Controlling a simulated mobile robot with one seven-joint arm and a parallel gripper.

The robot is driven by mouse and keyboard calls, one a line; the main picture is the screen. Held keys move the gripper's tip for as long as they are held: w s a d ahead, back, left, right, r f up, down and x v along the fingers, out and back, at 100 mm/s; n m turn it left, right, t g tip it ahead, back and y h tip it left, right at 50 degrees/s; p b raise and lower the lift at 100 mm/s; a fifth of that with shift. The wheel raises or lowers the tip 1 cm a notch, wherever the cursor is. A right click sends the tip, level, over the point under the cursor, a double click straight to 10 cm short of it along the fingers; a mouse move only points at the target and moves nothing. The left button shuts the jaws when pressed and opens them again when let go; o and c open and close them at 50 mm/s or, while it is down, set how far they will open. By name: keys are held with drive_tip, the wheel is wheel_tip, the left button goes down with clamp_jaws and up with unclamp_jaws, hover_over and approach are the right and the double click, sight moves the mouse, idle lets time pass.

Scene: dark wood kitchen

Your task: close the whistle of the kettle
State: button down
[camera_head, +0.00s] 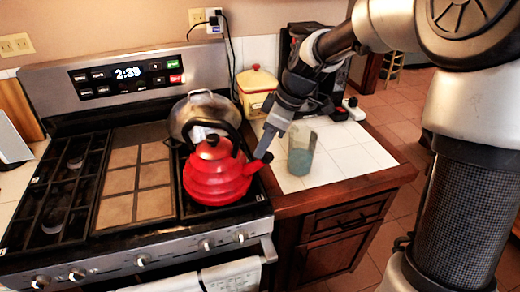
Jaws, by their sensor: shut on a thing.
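The red kettle (213,182) stands upright on the right-hand burners of the stove, with a black handle arching over its lid. Its spout (251,168) points right, out over the stove's right edge. My gripper (263,153) reaches down from the upper right, and its fingertips are at the tip of the spout. It is shut on the small dark whistle there. The fingers hide most of the whistle, so I cannot tell how far open it is.
A metal pot (196,106) stands behind the kettle. A translucent bluish cup (301,152) stands on the white tiled counter (345,150), right of my gripper. A yellow canister with a red lid (257,92) is at the back. The counter's front right is clear.

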drive_tip(key=y+b, duration=0.1)
drive_tip(key=f+y+b, duration=0.1)
drive_tip(key=shift+s+d+f+b, duration=0.15)
drive_tip(key=shift+d+f+b, duration=0.05)
drive_tip(key=shift+d+b, duration=0.15)
drive_tip(key=shift+t+y+b, duration=0.3)
drive_tip(key=shift+y+b, duration=0.2)
drive_tip(key=shift+b, duration=0.15)
drive_tip(key=shift+s+r, duration=0.1)
drive_tip(key=c, duration=1.8)
unclamp_jaws()
drive_tip(key=shift+r, duration=0.2)
